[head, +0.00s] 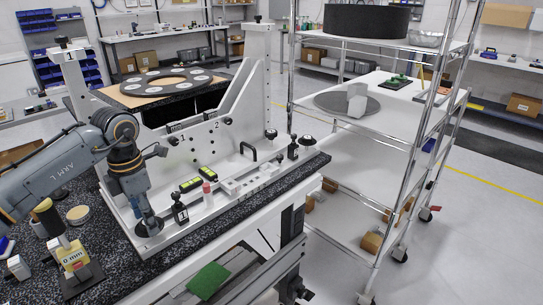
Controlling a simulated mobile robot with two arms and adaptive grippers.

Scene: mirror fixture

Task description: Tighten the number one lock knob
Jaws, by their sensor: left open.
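The mirror fixture (217,145) is a light grey metal frame on a dark speckled bench. Its angled plate carries a black knob (172,139) beside the numeral 1 and another black knob (228,121) beside the numeral 2. My left gripper (157,151) is small and dark in this view. It is open, close to the number one knob, a little left of and below it. I cannot tell whether its fingers touch the knob. My grey left arm hides part of the fixture's left side. My right gripper is not in view.
A dark ring with pale round pads (165,84) sits behind the fixture. A yellow-labelled block (73,258) stands at front left. A wire-frame cart (430,130) stands right.

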